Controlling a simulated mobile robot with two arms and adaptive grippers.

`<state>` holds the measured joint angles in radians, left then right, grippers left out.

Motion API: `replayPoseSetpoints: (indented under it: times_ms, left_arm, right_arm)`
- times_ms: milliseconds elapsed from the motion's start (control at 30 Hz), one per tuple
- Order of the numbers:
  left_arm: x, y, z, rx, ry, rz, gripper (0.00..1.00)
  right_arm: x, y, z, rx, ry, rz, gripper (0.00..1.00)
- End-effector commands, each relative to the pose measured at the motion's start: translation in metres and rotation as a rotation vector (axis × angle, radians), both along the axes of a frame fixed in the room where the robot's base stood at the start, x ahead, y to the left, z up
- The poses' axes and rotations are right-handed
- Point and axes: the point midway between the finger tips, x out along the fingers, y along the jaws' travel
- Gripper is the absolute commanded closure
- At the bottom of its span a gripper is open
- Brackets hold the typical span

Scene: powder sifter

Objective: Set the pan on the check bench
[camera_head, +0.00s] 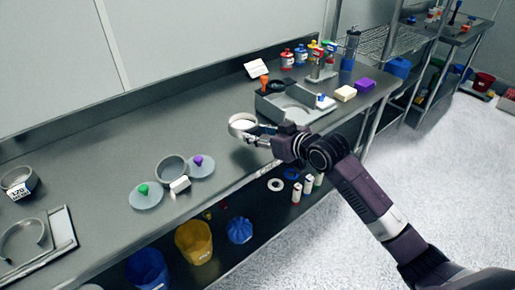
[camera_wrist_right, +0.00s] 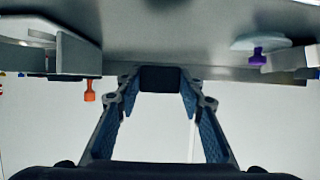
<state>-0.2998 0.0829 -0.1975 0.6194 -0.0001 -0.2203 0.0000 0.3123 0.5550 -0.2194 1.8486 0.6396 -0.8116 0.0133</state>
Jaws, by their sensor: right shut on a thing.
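A small round metal pan (camera_head: 242,121) with pale contents is at the jaws of my right gripper (camera_head: 262,136), over the middle of the long grey bench (camera_head: 110,160). The gripper is shut on the pan's near side, and the pan looks roughly level. I cannot tell its exact height above the bench. In the right wrist view, my fingers (camera_wrist_right: 160,100) reach forward with a dark block (camera_wrist_right: 160,78) between their tips; the pan's shape is not clear there. No bench carries a label I can read as the check bench. My left gripper is not in view.
A ring (camera_head: 172,168) and lids with green (camera_head: 143,189) and purple knobs (camera_head: 197,160) lie left. Another bench (camera_head: 470,32) stands far right.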

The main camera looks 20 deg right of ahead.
Motion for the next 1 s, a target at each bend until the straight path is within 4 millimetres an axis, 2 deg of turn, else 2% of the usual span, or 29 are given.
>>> replayPoseSetpoints:
  times_ms: [167, 400, 500, 700, 733, 900, 1000]
  left_arm:
    - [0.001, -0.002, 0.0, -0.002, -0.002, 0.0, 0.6]
    - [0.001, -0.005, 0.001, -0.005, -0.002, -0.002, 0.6]
    - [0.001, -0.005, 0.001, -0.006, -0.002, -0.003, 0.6]
    - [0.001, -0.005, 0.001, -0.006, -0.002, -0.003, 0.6]
    - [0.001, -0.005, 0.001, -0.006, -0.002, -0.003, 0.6]
    - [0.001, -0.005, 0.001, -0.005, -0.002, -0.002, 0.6]
    - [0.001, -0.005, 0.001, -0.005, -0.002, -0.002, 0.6]
  right_arm:
    - [0.0, 0.0, -0.016, 0.001, -0.003, 0.0, 0.92]
    - [0.0, 0.0, -0.05, 0.002, 0.001, 0.0, 0.92]
    - [0.0, 0.001, -0.057, 0.001, -0.002, 0.001, 0.92]
    - [0.0, 0.0, -0.057, 0.001, -0.003, 0.001, 0.92]
    - [0.0, 0.0, -0.058, 0.0, -0.001, 0.001, 0.63]
    - [0.0, 0.0, -0.058, 0.0, -0.001, 0.001, 0.47]
    - [0.0, 0.0, -0.058, -0.001, -0.001, 0.0, 0.47]
